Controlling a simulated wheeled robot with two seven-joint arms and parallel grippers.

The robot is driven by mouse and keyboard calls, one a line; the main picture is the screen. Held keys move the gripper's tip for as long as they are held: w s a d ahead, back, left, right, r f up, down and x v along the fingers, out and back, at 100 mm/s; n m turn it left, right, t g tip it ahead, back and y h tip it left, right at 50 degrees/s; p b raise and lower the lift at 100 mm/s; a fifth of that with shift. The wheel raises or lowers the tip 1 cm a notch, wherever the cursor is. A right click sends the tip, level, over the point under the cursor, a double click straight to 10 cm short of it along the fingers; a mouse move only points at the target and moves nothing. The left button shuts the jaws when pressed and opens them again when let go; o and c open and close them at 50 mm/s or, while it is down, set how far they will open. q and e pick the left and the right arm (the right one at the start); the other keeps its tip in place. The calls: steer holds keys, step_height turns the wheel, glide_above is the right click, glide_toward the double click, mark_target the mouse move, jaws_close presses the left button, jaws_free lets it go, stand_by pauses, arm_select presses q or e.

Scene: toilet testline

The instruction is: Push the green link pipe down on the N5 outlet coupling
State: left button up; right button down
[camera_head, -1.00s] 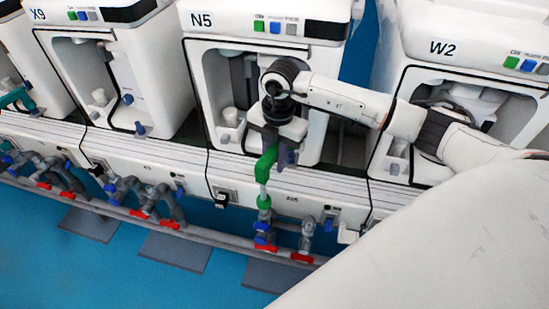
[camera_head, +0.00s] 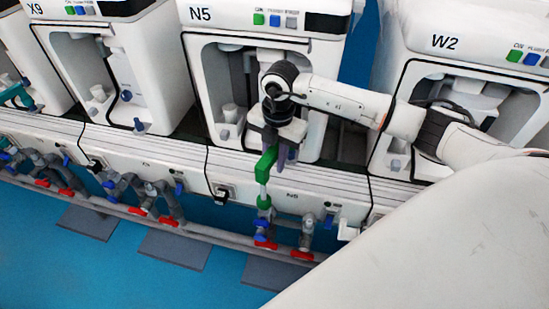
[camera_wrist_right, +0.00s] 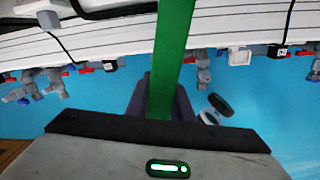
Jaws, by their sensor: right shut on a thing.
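The green link pipe (camera_head: 266,163) is upright in front of the N5 machine, with a pale section below its upper green arm. Its lower green end (camera_head: 263,202) is just above or on the blue-topped N5 outlet coupling (camera_head: 262,224); I cannot tell how far it is seated. My right gripper (camera_head: 277,158) is shut on the pipe's upper part and points down. In the right wrist view the green pipe (camera_wrist_right: 172,60) runs between the dark fingers. My left gripper is not in view.
The N5 machine (camera_head: 310,55) stands right behind my right arm, with the W2 machine (camera_head: 420,75) to the right. A grey outlet pipe with a red handle (camera_head: 303,254) is close to the right of the coupling. Blue floor (camera_head: 130,270) lies open in front.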

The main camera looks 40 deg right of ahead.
mark_target(276, 147)
steer(key=shift+f+b, duration=0.45)
steer(key=shift+f, duration=0.35)
steer(key=c, duration=1.5)
jaws_free()
steer(key=r, duration=0.3)
steer(key=r+p, duration=0.1)
steer(key=r, duration=0.6)
steer(key=shift+s+d+r, duration=0.1)
steer(key=shift+s+r, duration=0.1)
steer(key=shift+s, duration=0.1)
